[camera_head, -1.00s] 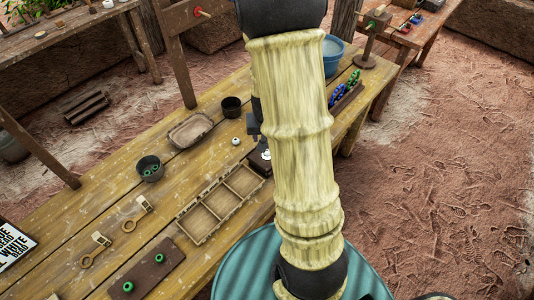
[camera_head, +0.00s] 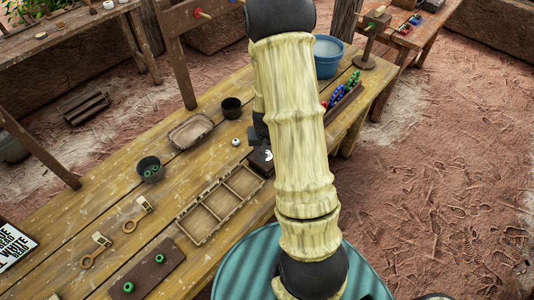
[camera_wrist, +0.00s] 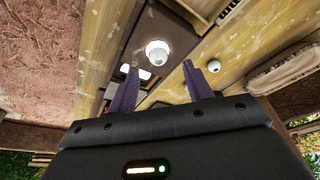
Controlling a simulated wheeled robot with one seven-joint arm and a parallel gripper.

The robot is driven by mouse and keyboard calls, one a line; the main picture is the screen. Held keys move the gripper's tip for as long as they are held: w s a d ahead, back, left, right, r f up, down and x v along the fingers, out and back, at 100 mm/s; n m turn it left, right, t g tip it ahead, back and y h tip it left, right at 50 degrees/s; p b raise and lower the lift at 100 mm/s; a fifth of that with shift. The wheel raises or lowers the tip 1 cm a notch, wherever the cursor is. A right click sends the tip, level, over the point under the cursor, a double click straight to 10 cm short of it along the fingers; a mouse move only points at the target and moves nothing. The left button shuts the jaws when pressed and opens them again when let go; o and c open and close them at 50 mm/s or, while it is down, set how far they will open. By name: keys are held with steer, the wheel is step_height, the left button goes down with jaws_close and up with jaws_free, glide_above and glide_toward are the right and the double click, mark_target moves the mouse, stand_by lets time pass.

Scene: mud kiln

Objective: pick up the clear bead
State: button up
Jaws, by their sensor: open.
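A pale, glossy bead (camera_wrist: 158,50) sits on a dark board (camera_wrist: 150,22) in the wrist view, just beyond the fingertips and roughly between them. I cannot tell for sure whether it is clear or white. A second whitish bead (camera_wrist: 214,66) lies on the bare wood to the right of the fingers; it shows in the head view (camera_head: 236,141). In the head view the dark board (camera_head: 259,163) is partly hidden by my arm, with a white spot at its edge. My gripper (camera_wrist: 160,68) is open and empty, its two purple-grey fingers apart.
On the wooden table (camera_head: 75,215) are a divided tray (camera_head: 203,226), a shallow tray (camera_head: 172,142), a dark cup (camera_head: 231,100), a bowl with green beads (camera_head: 150,176) and a board with green beads (camera_head: 150,278). A rack of coloured beads (camera_head: 343,104) stands behind my arm.

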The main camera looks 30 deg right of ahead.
steer(key=shift+p+x, duration=0.45)
steer(key=shift+x, duration=1.85)
steer(key=shift+s, duration=0.15)
jaws_close()
step_height(320, 180, up, 10)
steer(key=shift+b, duration=0.35)
steer(key=shift+f+b, duration=4.05)
steer(key=shift+f, duration=0.8)
